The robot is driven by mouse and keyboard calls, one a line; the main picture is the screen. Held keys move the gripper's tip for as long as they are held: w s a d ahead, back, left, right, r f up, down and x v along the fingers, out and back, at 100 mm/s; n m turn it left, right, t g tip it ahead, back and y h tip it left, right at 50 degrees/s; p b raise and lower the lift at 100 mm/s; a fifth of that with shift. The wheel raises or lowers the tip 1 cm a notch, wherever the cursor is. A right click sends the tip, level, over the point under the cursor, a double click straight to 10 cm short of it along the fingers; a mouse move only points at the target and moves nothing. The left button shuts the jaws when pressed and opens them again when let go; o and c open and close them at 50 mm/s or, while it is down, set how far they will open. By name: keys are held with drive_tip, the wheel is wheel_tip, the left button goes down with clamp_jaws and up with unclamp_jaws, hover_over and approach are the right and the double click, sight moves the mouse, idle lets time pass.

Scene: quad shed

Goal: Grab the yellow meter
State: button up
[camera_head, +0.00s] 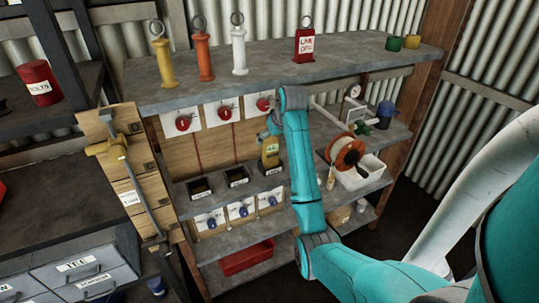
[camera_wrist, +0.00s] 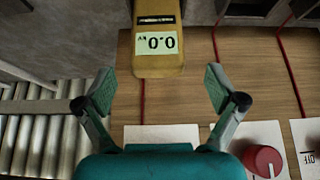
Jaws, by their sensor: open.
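The yellow meter (camera_head: 270,154) stands upright at the middle shelf in front of the wooden back panel, close to my gripper, in the head view. In the wrist view the yellow meter (camera_wrist: 158,66) shows at the top centre, with its 0.0 display upside down. My gripper (camera_wrist: 160,90) is open, and its two green-padded fingers are spread to either side below the meter's near end. Nothing is between the pads. In the head view my gripper (camera_head: 272,124) is partly hidden by my teal arm.
Red knobs (camera_head: 183,123) on white plates line the panel above the shelf. Black open boxes (camera_head: 237,177) stand left of the meter. A cable reel (camera_head: 346,152) and a white bin (camera_head: 366,172) are to the right. The top shelf (camera_head: 270,67) overhangs the panel.

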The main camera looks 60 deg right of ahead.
sight(271, 154)
drive_tip(key=shift+x, duration=3.4)
drive_tip(key=shift+d+r, duration=0.1)
drive_tip(key=shift+d, duration=0.05)
drive_tip(key=c, duration=1.4)
drive_tip(key=shift+w+r, duration=0.1)
